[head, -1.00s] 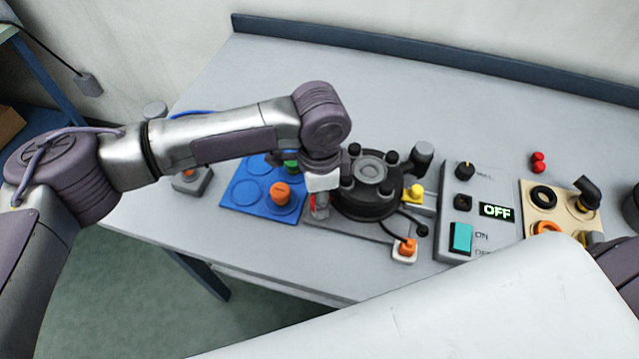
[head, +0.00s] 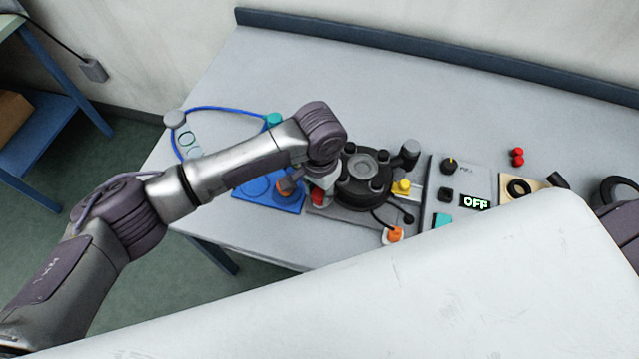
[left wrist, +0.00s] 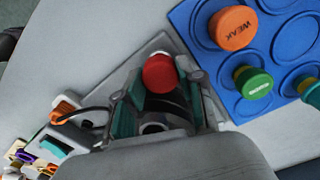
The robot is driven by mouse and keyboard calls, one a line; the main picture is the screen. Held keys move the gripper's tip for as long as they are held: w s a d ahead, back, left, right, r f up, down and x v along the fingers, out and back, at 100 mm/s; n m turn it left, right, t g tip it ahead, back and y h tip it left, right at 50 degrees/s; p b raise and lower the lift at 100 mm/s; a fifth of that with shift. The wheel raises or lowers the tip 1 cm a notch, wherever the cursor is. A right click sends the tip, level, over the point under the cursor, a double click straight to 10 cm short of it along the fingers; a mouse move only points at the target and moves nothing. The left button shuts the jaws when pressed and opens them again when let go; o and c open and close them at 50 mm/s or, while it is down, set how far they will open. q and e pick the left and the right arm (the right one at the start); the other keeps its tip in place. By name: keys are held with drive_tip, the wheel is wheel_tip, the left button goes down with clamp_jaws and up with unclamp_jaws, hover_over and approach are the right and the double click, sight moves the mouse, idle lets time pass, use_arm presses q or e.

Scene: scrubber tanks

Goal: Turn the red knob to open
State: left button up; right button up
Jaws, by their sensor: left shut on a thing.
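The red knob (left wrist: 160,72) sits between the fingers of my left gripper (left wrist: 164,88) in the left wrist view. In the head view, the red knob (head: 318,198) shows only partly, under my left gripper (head: 322,183), at the left side of the black round tank fitting (head: 364,190). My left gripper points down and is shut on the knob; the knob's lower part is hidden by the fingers. The knob's turn angle cannot be read. My right gripper is not in view.
A blue tray (left wrist: 236,95) with orange and green caps lies beside the fitting. A yellow knob (head: 401,187) and an orange knob (head: 393,235) are right of it. The back of the bench (head: 440,110) is clear.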

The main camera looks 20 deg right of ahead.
sight(319, 193)
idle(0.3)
use_arm(q)
drive_tip(key=o, duration=1.1)
drive_tip(key=shift+o, duration=0.2)
drive_tip(key=shift+r, duration=0.15)
wheel_tip(319, 193, up, 12)
